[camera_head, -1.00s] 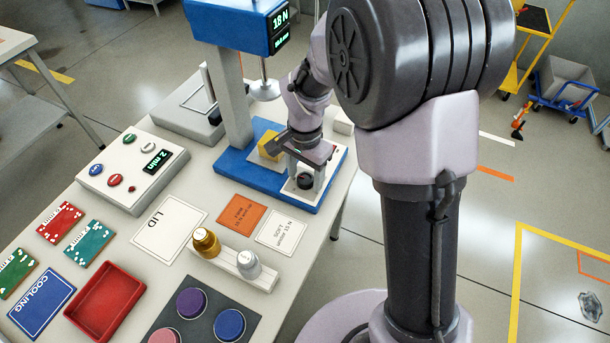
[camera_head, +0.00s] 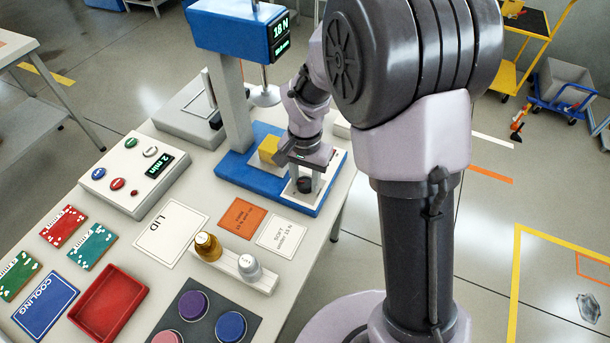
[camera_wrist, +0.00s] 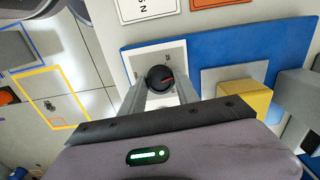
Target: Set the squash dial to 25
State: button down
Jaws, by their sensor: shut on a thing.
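The squash dial (camera_head: 305,184) is a round black knob on a white plate at the right front of the press's blue base (camera_head: 238,167). In the wrist view the dial (camera_wrist: 160,78) shows a red mark pointing right. My gripper (camera_head: 304,181) points down over the plate and is shut on the dial, a grey finger on either side in the wrist view. The press's blue head (camera_head: 232,28) carries a dark display (camera_head: 279,34) with a green force reading, seemingly 18 N. The scale around the dial is mostly hidden or too small to read.
A yellow block (camera_head: 269,149) stands on the blue base close to my gripper. The press column (camera_head: 236,100) rises behind it. A white control box (camera_head: 134,174) showing 2 min stands left. An orange card (camera_head: 243,217) and a white card (camera_head: 281,236) lie in front.

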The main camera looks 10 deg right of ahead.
aim_at(306, 183)
jog(key=n+p, duration=0.2)
jog(key=n, duration=0.2)
jog(key=shift+r+n, duration=0.1)
jog(key=shift+n, duration=0.2)
jog(key=shift+n+p, duration=0.9)
jog(key=shift+n, duration=1.3)
jog(key=c, duration=0.9)
grip_release()
notch_tip(306, 183, up, 17)
jog(key=p, duration=0.6)
jog(key=shift+r, duration=0.15)
